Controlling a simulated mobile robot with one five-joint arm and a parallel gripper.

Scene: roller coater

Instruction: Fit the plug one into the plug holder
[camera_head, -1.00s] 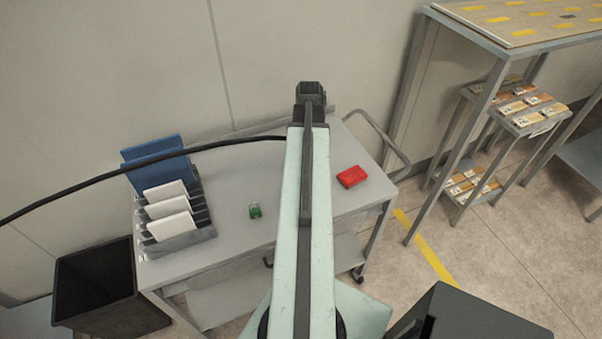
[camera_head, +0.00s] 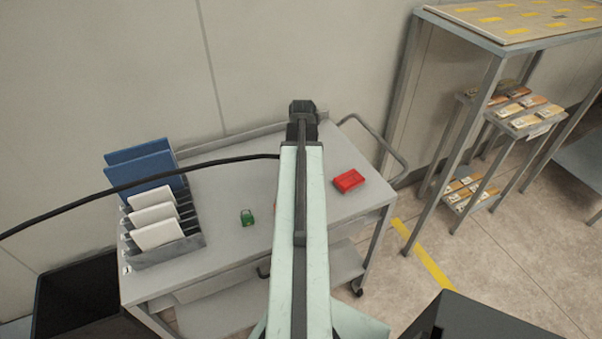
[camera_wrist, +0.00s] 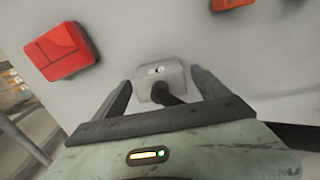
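A light grey plug (camera_wrist: 160,74), with a pale face bearing small dark dots, sits between the two dark fingers of my gripper (camera_wrist: 162,78) in the wrist view. A black cable (camera_wrist: 172,98) leaves it. In the head view my arm hides the gripper and plug; the cable (camera_head: 150,184) runs from the left to the arm. A red block (camera_head: 348,181) lies on the cart, right of the arm; it also shows in the wrist view (camera_wrist: 62,50). I cannot tell which thing is the plug holder.
The grey cart (camera_head: 225,187) carries a green box (camera_head: 247,217) and a rack (camera_head: 192,243) of blue and white panels. An orange part (camera_wrist: 230,4) shows at the wrist view's top. A metal shelf (camera_head: 460,137) stands right. The cart top beside the red block is clear.

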